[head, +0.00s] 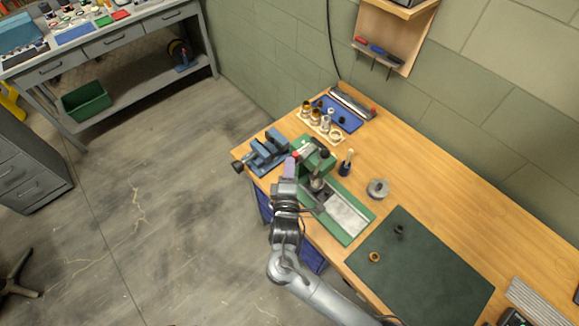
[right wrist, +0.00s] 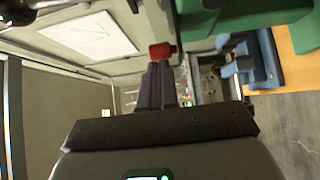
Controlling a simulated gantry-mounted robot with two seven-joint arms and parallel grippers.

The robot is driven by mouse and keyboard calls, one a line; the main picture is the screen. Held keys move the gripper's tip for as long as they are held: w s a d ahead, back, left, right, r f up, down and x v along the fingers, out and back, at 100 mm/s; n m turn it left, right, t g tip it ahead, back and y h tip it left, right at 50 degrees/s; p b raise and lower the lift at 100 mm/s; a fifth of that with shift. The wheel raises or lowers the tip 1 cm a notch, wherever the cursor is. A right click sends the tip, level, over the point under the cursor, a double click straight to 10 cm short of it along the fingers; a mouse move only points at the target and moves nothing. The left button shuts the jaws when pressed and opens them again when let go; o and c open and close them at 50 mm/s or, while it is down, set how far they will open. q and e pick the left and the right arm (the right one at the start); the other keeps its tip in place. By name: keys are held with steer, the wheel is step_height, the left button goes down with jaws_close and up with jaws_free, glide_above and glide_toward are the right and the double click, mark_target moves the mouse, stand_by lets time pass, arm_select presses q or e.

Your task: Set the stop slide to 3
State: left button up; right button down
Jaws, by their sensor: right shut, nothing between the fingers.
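The green bench machine (head: 322,163) with a pale metal bed (head: 345,212) stands at the bench's front edge. A small red knob or block (head: 295,154) shows at its left end, and in the right wrist view (right wrist: 162,50). It may belong to the stop slide; I cannot tell. My right gripper (head: 291,163) is at that end, its purple fingers shut and empty. In the right wrist view the fingertips (right wrist: 158,64) lie just below the red piece; contact is unclear. No scale number is readable, and my arm hides part of the machine. My left gripper is out of view.
A blue vise (head: 268,150) stands close to the left of the machine. A blue-handled tool (head: 346,163), a metal ring (head: 378,188) and a tray of fittings (head: 318,122) stand nearby. A dark green mat (head: 430,275) lies to the right.

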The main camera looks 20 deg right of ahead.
mark_target(299, 159)
steer(key=d+p, duration=0.1)
steer(key=w+d+p, duration=0.1)
steer(key=d, duration=0.1)
steer(key=shift+w+d+r, duration=0.1)
steer(key=shift+d+r, duration=0.05)
steer(key=shift+d, duration=0.1)
steer(key=shift+d+f, duration=0.25)
steer(key=shift+d, duration=0.05)
